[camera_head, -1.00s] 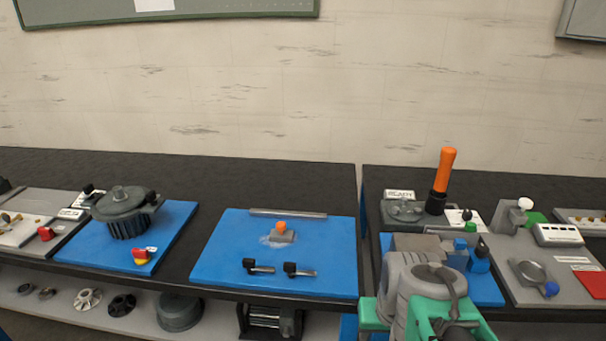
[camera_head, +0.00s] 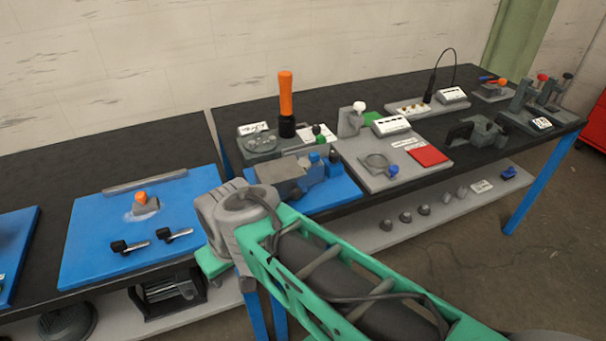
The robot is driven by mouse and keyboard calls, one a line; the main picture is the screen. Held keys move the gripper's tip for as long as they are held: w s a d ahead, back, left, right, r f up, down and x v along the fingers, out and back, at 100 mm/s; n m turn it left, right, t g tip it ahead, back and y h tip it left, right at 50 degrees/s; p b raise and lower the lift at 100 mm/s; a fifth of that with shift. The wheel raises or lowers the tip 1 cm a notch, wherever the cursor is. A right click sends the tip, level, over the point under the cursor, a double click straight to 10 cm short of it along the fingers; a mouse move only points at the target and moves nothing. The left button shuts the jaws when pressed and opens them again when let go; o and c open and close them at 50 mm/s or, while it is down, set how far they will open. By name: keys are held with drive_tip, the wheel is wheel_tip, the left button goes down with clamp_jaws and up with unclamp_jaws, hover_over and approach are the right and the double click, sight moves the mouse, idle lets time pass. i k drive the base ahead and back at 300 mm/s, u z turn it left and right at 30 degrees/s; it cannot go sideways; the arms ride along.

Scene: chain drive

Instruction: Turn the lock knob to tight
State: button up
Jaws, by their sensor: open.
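No knob shows a readable label, so I cannot tell which is the lock knob or how it is turned. A grey block device (camera_head: 281,173) sits on a small blue mat (camera_head: 335,190), with a blue knob (camera_head: 314,157) and a second blue part (camera_head: 335,157) at its right. A small green knob (camera_head: 316,130) stands just behind. On the larger blue mat (camera_head: 100,225), an orange knob (camera_head: 140,197) tops a small grey fixture. My arm's grey joint and green link cover the front of the small mat.
A tall orange-handled tool (camera_head: 286,95) stands behind the grey device. A grey board (camera_head: 395,175) with a ring clamp and red pad (camera_head: 428,156) lies to its right. Two black-headed levers (camera_head: 130,247) lie on the larger mat. A gap separates the two benches.

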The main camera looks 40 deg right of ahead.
sight(333, 157)
drive_tip(key=z, duration=1.2)
drive_tip(key=k, duration=0.4)
drive_tip(key=z, duration=0.6)
drive_tip(key=i, duration=0.8)
drive_tip(key=u, duration=0.65)
